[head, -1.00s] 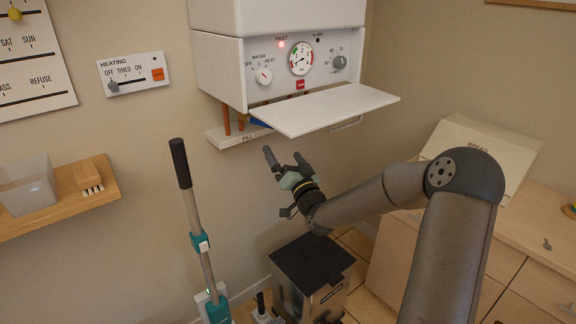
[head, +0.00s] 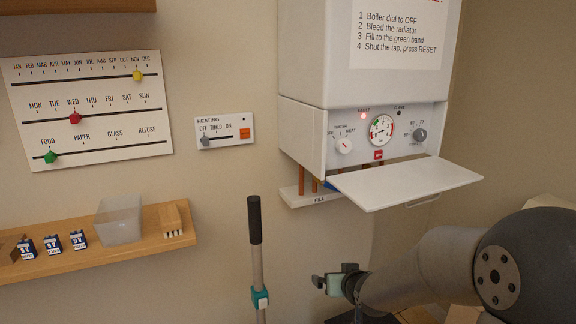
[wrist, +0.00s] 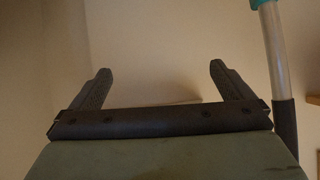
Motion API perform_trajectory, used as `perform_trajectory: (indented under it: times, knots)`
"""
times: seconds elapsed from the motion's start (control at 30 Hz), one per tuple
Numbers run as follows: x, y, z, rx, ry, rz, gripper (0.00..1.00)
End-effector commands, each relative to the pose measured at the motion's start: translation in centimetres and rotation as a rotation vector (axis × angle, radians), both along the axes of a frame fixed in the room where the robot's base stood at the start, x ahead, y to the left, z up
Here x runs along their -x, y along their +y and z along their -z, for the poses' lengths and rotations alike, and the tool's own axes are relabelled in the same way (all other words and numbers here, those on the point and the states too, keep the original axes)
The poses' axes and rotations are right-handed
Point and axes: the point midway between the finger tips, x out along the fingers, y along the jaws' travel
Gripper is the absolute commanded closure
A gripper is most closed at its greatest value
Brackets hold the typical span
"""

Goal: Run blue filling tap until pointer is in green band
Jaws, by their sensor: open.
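The white boiler (head: 310,135) hangs on the wall with its flap (head: 405,184) folded down. Its round gauge (head: 381,129) is on the front panel; the pointer is too small to read against the green band. A small blue part (head: 331,186), seemingly the filling tap, shows under the boiler beside copper pipes, above the FILL ledge (head: 312,199). The flap hides most of it. My gripper (head: 333,278) is below the boiler, apart from the tap. In the wrist view my gripper (wrist: 160,72) is open with nothing between its fingers.
A red light (head: 363,115) glows beside FAULT. An instruction notice (head: 400,35) is on the boiler. A pole with a dark handle (head: 255,220) stands left of my gripper. A shelf (head: 120,247) with a tub is at left. The wall below the boiler is clear.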

Motion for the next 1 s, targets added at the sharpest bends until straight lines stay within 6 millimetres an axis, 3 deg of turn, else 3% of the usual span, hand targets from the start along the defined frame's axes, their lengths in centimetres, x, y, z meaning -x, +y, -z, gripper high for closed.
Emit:
perform_trajectory:
  times: [0.1,0.3,0.43,0.5,0.6,1.0]
  knots:
    - [7.3,-0.4,-1.1,0.134,0.251,0.035,0.00]
    - [20.9,-0.4,-2.8,0.179,0.645,0.065,0.00]
    - [27.0,0.3,-3.7,0.151,0.810,0.040,0.00]
    - [29.0,0.5,-3.9,0.136,0.866,0.027,0.00]
    - [30.5,0.8,-4.1,0.123,0.910,0.015,0.00]
    - [30.8,0.8,-4.1,0.122,0.919,0.014,0.00]
